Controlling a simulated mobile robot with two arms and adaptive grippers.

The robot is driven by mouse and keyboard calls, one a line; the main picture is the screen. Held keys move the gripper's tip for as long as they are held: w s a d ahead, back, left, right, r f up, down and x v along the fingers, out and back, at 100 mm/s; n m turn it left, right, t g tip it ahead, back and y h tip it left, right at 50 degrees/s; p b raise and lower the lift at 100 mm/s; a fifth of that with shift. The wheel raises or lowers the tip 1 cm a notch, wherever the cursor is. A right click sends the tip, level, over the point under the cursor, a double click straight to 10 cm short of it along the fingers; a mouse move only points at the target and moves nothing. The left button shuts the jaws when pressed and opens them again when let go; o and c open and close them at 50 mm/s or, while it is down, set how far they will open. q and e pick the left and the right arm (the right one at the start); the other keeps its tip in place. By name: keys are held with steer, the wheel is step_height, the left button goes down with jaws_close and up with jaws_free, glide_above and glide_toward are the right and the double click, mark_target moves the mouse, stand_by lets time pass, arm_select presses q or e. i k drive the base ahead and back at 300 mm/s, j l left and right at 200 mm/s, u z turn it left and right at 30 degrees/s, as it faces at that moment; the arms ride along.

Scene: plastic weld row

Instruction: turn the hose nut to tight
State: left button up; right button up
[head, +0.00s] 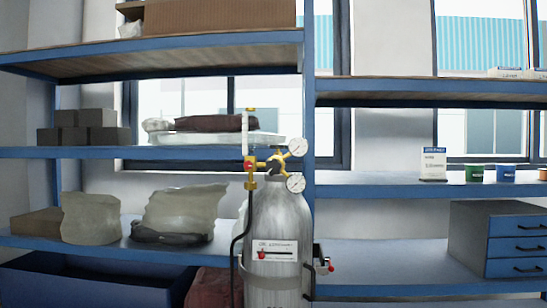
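A grey gas cylinder (277,225) stands upright in front of blue shelving. A brass regulator (277,161) sits on its top, with two round white gauges, the upper gauge (298,147) and the lower gauge (295,183). A clear upright flow tube (245,132) stands at the regulator's left. Below it is a small brass fitting (250,184), which looks like the hose nut. A black hose (246,215) runs down from it along the cylinder's left side. I cannot tell how tight the nut is. Neither of my grippers is in view.
Blue shelves (400,188) stand behind the cylinder, with grey blocks (90,128), wrapped bundles (180,214) and small tubs (505,173). A black fitting with a red part (322,264) is at the cylinder's right. A blue drawer unit (515,245) is at far right.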

mark_target(248, 186)
steer(key=i+j, duration=0.1)
steer(key=j, duration=0.35)
steer(key=i+j, duration=0.15)
steer(key=j, duration=0.25)
steer(key=i+j, duration=0.1)
steer(key=j, duration=0.35)
steer(key=i+j+z, duration=0.1)
steer(key=j, duration=0.35)
